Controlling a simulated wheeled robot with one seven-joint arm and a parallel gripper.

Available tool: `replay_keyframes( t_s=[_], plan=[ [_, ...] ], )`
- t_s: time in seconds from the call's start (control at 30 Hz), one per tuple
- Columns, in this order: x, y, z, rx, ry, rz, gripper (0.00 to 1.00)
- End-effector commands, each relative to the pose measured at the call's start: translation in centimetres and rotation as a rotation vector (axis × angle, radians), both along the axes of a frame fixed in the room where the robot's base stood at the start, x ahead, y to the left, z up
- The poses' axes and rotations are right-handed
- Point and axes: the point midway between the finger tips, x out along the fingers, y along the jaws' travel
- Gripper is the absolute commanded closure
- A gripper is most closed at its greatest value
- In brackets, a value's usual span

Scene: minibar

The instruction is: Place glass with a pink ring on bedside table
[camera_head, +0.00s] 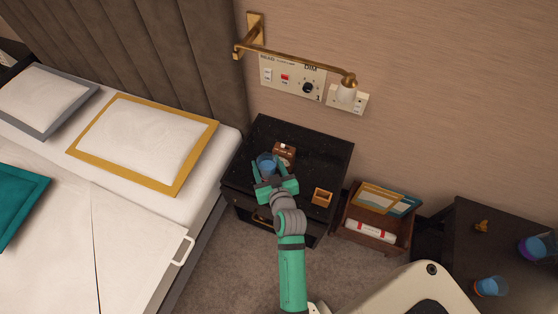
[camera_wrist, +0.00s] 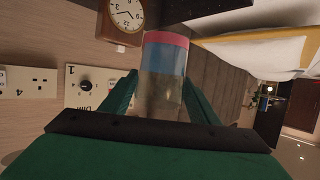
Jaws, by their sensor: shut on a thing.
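The glass with a pink ring (camera_wrist: 165,39) is between my gripper's two fingers in the wrist view, with a blue band beside the pink one. My gripper (camera_head: 268,173) is shut on it. In the head view the glass (camera_head: 266,161) appears as a bluish shape above the black bedside table (camera_head: 318,157), left of centre. The table's dark top also shows in the wrist view (camera_wrist: 208,10), past the pink-ringed end. I cannot tell whether the glass touches the table.
A wooden clock (camera_head: 284,151) stands close to the glass. A small open wooden box (camera_head: 322,197) sits at the table's front right. The bed (camera_head: 100,220) is at left. A crate (camera_head: 375,247) and a dark table with cups (camera_head: 510,265) are at right. The table's back right is clear.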

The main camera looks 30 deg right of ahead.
Motion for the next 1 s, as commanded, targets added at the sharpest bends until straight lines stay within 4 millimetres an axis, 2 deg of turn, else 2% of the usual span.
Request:
replay_keyframes(
  t_s=[0.47,0.7,1.0],
  plan=[
    [9.1,0.7,-3.8,-0.002,-0.002,0.001,0.77],
    [11.9,1.0,-7.7,-0.001,0.0,0.001,0.77],
    [13.4,1.2,-9.6,-0.001,-0.001,0.001,0.77]
  ],
)
